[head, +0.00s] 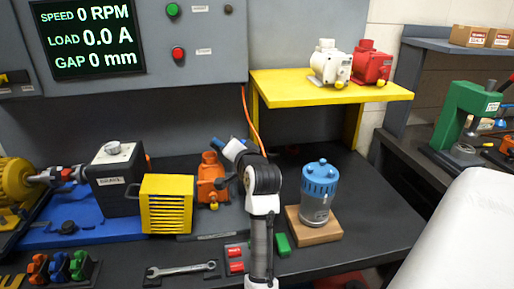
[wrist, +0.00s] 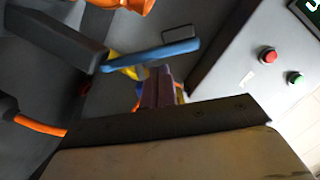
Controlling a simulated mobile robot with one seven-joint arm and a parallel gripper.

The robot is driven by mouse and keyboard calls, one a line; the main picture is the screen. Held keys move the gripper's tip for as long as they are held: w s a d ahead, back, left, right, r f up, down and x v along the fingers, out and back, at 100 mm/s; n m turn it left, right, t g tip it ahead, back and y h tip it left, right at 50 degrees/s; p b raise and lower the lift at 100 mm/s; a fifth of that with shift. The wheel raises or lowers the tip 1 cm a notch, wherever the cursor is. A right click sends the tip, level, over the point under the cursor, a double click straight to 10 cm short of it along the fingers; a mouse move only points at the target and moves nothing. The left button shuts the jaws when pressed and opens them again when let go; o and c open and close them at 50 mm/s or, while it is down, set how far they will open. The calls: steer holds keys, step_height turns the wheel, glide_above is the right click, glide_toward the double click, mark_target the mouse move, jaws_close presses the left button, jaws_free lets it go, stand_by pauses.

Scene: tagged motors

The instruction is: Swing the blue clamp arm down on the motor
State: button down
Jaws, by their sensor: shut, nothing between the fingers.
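The blue clamp arm (head: 233,149) stands raised and tilted beside the orange motor (head: 210,180) on the bench, partly behind my arm. In the wrist view the clamp arm (wrist: 165,53) is a blue bar running across the picture from a dark block. My gripper (wrist: 163,76) is shut and empty, its fingertips at the lower edge of the bar in that picture; I cannot tell whether they touch it. Part of an orange body, likely the motor, shows at the top of the wrist view (wrist: 132,4). In the head view my arm hides most of the gripper.
A yellow finned box (head: 166,204) stands left of the orange motor. A blue-topped canister (head: 318,190) stands on a wooden block at right. A yellow shelf (head: 330,90) holds a white and a red motor. A wrench (head: 181,270) lies at the front. Bare bench lies right of the canister.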

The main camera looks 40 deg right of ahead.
steer(key=a+f+n, duration=0.1)
steer(key=n, duration=0.1)
steer(key=w+a+f+n+g+h, duration=0.1)
steer(key=n, duration=0.1)
steer(key=w+a+f+n+b, duration=0.1)
steer(key=n, duration=0.1)
steer(key=shift+a+f+n+g+h, duration=0.15)
steer(key=shift+a+n+g+h, duration=0.15)
steer(key=shift+g+h, duration=0.1)
steer(key=shift+w+a+f, duration=0.1)
steer(key=shift+w+f, duration=0.05)
steer(key=shift+f, duration=0.25)
stand_by(0.3)
steer(key=shift+a, duration=0.1)
